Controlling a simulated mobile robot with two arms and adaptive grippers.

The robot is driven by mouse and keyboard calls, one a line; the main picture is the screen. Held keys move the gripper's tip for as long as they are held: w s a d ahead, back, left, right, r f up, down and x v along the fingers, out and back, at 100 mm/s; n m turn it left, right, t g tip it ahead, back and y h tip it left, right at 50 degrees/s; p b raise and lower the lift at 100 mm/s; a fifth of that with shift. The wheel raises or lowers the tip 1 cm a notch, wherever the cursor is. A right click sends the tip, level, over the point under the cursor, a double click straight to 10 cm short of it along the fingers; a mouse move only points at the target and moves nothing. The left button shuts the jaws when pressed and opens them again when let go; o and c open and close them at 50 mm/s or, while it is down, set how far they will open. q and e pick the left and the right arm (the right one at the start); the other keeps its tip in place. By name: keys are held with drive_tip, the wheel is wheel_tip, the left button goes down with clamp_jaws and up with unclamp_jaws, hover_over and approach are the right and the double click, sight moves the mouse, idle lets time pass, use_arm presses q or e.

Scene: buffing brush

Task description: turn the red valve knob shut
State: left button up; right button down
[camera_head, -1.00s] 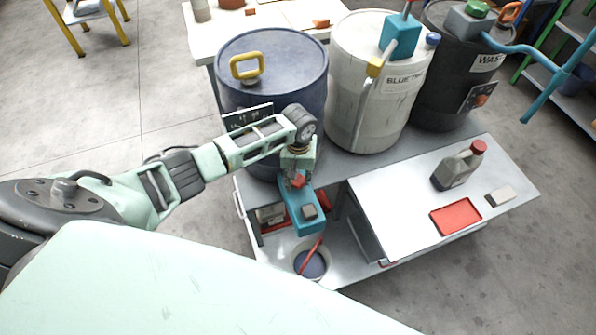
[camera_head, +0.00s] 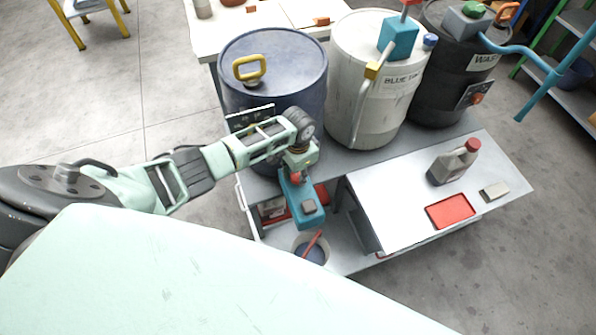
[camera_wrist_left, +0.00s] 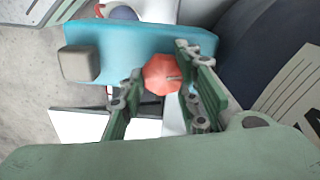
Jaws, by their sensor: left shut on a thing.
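The red valve knob (camera_head: 296,177) sits on a teal valve body (camera_head: 308,212) with a grey square block on it, in front of the dark blue drum. My left gripper (camera_head: 298,170) reaches down over the knob and hides part of it. In the left wrist view the knob (camera_wrist_left: 160,74) is an octagonal red piece between the two green fingers of my left gripper (camera_wrist_left: 157,80). The right finger touches it; a gap seems to show at the left finger. The gripper is shut on the knob. My right gripper is not in view.
A blue drum (camera_head: 290,75), a white drum (camera_head: 350,90) and a black drum (camera_head: 436,95) stand behind. A bucket (camera_head: 311,250) with dark blue contents is below the valve. The bench top (camera_head: 390,200) at right holds a grey jug (camera_head: 452,164) and a red tray (camera_head: 451,211).

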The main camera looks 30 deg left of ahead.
use_arm(q)
drive_tip(key=shift+d+m, duration=0.35)
drive_tip(key=shift+m, duration=0.85)
drive_tip(key=shift+s, duration=0.1)
drive_tip(key=o, duration=1.1)
drive_tip(key=shift+c, duration=0.2)
drive_tip(key=shift+a+r, duration=0.1)
drive_tip(key=shift+a, duration=0.05)
drive_tip(key=shift+r, duration=0.25)
wheel_tip(320, 180, up, 11)
drive_tip(key=shift+r, duration=0.15)
